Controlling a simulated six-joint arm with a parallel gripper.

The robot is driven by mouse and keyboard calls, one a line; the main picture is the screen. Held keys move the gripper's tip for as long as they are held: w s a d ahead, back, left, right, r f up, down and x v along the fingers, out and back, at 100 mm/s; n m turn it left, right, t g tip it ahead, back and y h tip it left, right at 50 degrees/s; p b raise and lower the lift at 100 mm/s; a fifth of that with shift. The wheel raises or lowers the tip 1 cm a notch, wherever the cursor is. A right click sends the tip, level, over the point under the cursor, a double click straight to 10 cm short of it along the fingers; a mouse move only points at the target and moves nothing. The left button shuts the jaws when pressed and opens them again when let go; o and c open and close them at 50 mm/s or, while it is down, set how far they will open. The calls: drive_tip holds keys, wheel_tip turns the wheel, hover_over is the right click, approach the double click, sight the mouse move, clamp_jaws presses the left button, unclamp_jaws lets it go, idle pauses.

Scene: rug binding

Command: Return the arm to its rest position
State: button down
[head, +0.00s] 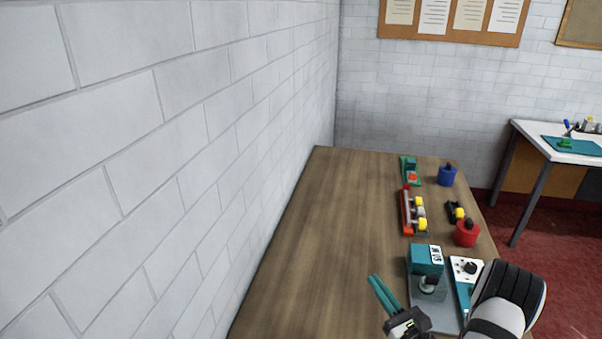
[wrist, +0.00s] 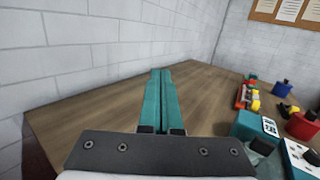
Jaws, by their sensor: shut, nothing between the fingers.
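My gripper (head: 384,294) has two long teal fingers and shows at the bottom of the head view, above the wooden table (head: 318,220). In the wrist view the fingers of my gripper (wrist: 160,100) lie side by side, shut and empty, pointing over bare table. The gripper is left of a teal machine (head: 427,262) on a grey base and apart from it. The machine also shows in the wrist view (wrist: 252,128). Part of my arm hides the table's near right corner in the head view.
Right of my gripper stand a white control panel (head: 466,268), a red round container (head: 466,233), a red rack with yellow rollers (head: 407,212), a blue container (head: 447,176) and a green-and-red item (head: 410,170). A white block wall (head: 200,130) borders the table's left. The table's left half is clear.

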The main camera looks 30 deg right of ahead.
drive_tip(key=w+a+r+n+g+y, duration=0.15)
drive_tip(key=a+r+n+y, duration=0.3)
drive_tip(key=a, duration=0.45)
drive_tip(key=w+a+r+n+g+y, duration=0.1)
drive_tip(key=a+r+n+g+y, duration=0.2)
drive_tip(key=a+n+y, duration=0.4)
drive_tip(key=w+a+r+n+g+y, duration=0.2)
drive_tip(key=a+r+g+y, duration=0.15)
drive_tip(key=a, duration=0.65)
drive_tip(key=s+a+r+n+g, duration=0.1)
drive_tip(key=s+a+n+g, duration=0.8)
drive_tip(key=s+a, duration=0.3)
drive_tip(key=s+d+f+n+g+h, duration=0.2)
drive_tip(key=s+n+h, duration=0.7)
drive_tip(key=s+h, duration=0.1)
drive_tip(key=shift+s+d, duration=0.15)
drive_tip(key=shift+s, duration=0.4)
